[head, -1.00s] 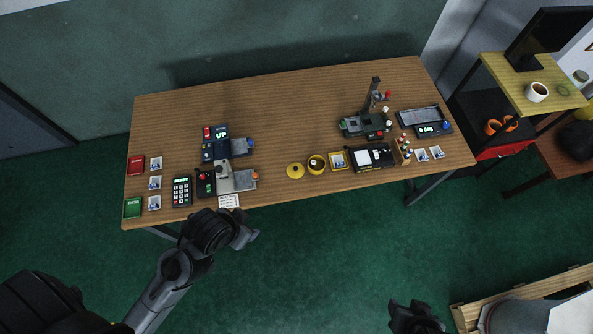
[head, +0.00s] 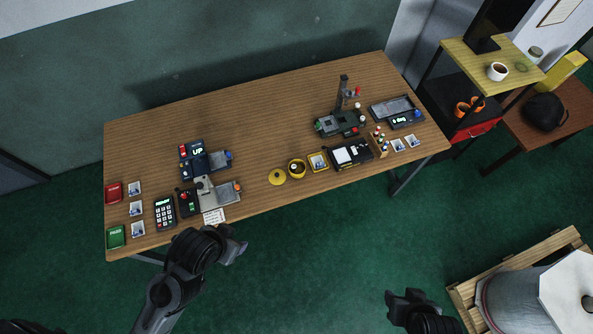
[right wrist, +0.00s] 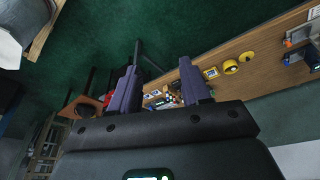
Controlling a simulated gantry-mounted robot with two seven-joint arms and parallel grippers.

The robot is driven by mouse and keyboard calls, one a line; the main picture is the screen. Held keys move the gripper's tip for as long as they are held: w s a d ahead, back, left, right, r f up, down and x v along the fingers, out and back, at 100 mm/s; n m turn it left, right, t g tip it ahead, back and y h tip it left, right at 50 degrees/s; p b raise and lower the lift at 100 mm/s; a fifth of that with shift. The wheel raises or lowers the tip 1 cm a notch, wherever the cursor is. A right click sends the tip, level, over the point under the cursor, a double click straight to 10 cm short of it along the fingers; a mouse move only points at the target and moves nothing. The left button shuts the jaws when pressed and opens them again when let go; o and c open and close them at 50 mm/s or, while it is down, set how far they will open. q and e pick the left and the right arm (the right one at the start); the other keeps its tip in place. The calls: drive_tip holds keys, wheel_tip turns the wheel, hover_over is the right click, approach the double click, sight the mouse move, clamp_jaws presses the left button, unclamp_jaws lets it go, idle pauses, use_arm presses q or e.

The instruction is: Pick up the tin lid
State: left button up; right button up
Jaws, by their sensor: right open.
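The tin lid (head: 277,177) is a yellow disc with a small knob, lying flat on the wooden table near its front edge in the head view. The open yellow tin (head: 297,169) stands just right of it. Both show small in the right wrist view, the tin (right wrist: 230,67) and the lid (right wrist: 246,56). My left gripper (head: 240,246) is in front of the table edge, left of the lid; its jaws are too small to read. My right gripper (head: 405,297) is open and empty, well in front of the table and far from the lid; its fingers (right wrist: 160,88) are spread in the wrist view.
The table (head: 270,110) carries a keypad (head: 165,213), a grey press-like device (head: 215,190), a black tray device (head: 350,154) and several photo cards. A shelf cart (head: 480,70) stands right. A pallet with a drum (head: 530,290) lies front right. Floor before the table is clear.

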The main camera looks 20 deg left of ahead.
drive_tip(key=shift+o, duration=0.5)
drive_tip(key=o, duration=0.8)
drive_tip(key=shift+d, duration=0.1)
